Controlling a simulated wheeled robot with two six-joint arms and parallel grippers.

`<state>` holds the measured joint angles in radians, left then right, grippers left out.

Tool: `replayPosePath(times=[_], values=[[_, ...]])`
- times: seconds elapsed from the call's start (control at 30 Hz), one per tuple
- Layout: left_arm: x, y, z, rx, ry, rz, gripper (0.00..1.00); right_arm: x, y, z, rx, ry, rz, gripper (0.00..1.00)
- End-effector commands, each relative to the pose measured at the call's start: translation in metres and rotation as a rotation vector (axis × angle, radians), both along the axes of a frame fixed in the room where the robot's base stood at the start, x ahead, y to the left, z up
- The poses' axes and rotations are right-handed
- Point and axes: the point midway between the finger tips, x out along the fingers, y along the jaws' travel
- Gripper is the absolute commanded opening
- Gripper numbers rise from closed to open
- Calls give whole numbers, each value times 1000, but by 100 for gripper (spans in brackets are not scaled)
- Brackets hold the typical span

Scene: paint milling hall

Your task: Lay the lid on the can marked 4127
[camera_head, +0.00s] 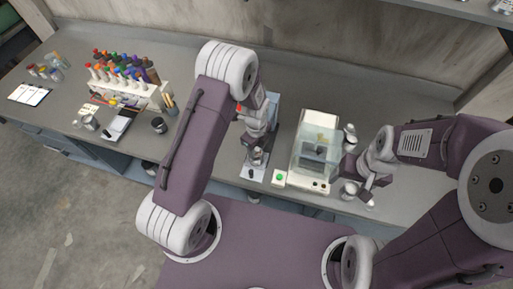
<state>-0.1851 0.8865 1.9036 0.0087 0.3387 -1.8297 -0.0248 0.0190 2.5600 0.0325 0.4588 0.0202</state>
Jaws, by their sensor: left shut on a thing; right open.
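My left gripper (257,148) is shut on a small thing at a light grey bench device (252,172). The arm and fingers hide most of that thing, and I cannot tell whether it is the lid. A small pale cylinder (257,157) shows at the fingertips. My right gripper (366,181) is open at the right of the hooded machine. Small metallic containers stand near it: one behind (350,132), one in front at the bench edge (349,190). No marking 4127 is legible, and I cannot single out that can.
A machine with a clear hood (318,133) stands between my grippers, beside a green button box (279,177). The back right of the bench (400,95) is clear.

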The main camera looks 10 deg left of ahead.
Motion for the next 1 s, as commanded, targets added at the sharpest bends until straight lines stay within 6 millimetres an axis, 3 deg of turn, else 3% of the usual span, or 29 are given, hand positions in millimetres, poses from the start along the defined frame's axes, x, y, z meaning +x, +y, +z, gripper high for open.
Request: replayPosePath(times=[0.43, 0.47, 0.53, 0.77, 0.8, 0.87, 1.0], values=[[0, 0, -2, 0, 0, 0, 8, 0, 0, -2, 0, 0, 0, 75], [0, 0, -2, 0, 0, 0, 48, 0, 0, -2, 0, 0, 0, 75], [0, 0, -2, 0, 0, 0, 68, 0, 0, -2, 0, 0, 0, 75], [0, 0, -2, 0, 0, 0, 71, 0, 0, -2, 0, 0, 0, 75], [0, 0, -2, 0, 0, 0, 74, 0, 0, -2, 0, 0, 0, 75], [0, 0, -2, 0, 0, 0, 90, 0, 0, -2, 0, 0, 0, 75], [0, 0, -2, 0, 0, 0, 93, 0, 0, -2, 0, 0, 0, 75]])
